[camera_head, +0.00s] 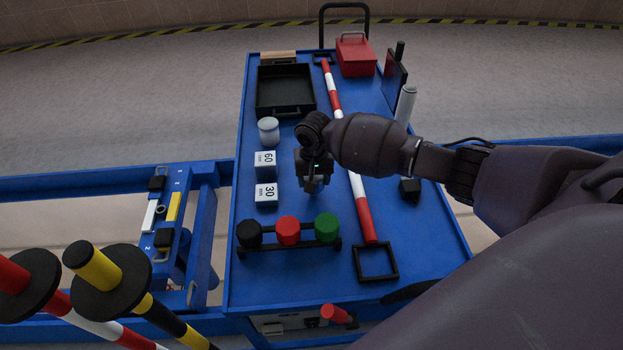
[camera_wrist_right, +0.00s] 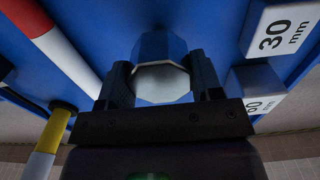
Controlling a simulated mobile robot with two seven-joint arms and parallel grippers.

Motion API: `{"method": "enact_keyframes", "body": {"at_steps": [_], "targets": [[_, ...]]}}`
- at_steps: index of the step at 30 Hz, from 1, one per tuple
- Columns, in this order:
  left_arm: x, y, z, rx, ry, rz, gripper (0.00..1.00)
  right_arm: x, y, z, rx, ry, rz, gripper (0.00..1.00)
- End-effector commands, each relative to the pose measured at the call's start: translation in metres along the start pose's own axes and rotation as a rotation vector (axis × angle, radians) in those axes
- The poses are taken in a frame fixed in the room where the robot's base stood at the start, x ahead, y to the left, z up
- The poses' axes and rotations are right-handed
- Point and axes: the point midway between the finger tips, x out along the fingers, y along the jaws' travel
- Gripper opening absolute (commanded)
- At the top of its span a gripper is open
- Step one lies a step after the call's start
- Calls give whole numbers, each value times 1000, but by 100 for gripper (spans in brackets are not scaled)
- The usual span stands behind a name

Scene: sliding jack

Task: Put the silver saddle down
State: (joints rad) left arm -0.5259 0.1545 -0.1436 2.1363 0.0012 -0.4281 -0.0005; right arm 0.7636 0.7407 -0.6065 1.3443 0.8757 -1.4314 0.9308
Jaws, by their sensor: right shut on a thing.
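My right gripper (camera_head: 313,184) is over the middle of the blue table, to the right of the white 60 and 30 mm blocks. In the right wrist view its two fingers (camera_wrist_right: 162,84) are closed on the sides of a faceted, shiny piece, which looks like the silver saddle (camera_wrist_right: 160,62). Its upper part looks blue, perhaps by reflection, and its near face is pale grey. In the head view my gripper mostly hides this piece. I cannot tell whether it touches the table. My left gripper is not in view.
The 60 block (camera_head: 265,162) and 30 block (camera_head: 266,194) stand left of my gripper. A red-and-white bar (camera_head: 359,197) runs along its right. A rack with black, red (camera_head: 288,230) and green knobs stands nearer. A pale jar (camera_head: 268,130) and black tray (camera_head: 285,108) are farther back.

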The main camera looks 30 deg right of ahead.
Motion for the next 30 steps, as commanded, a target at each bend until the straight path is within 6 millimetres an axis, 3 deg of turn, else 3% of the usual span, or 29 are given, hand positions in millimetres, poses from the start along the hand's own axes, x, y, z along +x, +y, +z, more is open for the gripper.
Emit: {"method": "enact_keyframes", "body": {"at_steps": [14, 15, 19, 30], "targets": [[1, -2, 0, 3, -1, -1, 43, 6, -1, -1, 0, 3, -3, 27], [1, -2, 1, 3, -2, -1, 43, 7, 0, -1, 0, 2, -1, 62], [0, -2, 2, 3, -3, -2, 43, 7, 0, -1, 0, 2, -1, 82], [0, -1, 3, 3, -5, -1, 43, 4, 0, -1, -1, 3, -1, 85]]}}
